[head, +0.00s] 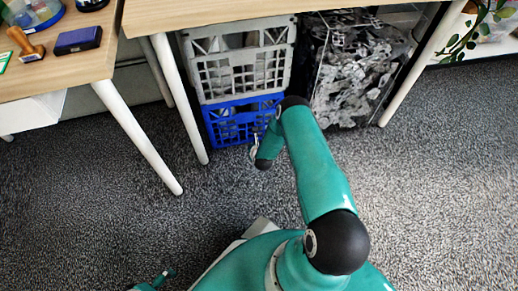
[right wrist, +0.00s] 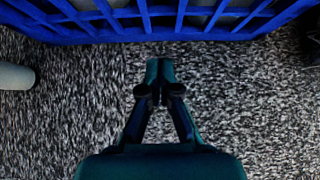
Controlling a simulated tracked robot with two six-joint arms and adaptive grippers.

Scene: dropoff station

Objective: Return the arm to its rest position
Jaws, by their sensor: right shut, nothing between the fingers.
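My right arm (head: 318,165) reaches forward over the carpet, toward the crates under the table. In the right wrist view my right gripper (right wrist: 158,72) is shut and empty, with its fingertips together over bare carpet. In the head view the right gripper is mostly hidden by my own wrist. A small teal part of mine shows at the bottom left of the head view. My left gripper cannot be made out.
A blue crate (head: 212,127) stands under a grey crate (head: 203,97), close ahead of the right gripper; the blue crate also shows in the right wrist view (right wrist: 150,37). White table legs (head: 135,137) stand to the left. Grey carpet (head: 440,190) is clear at right.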

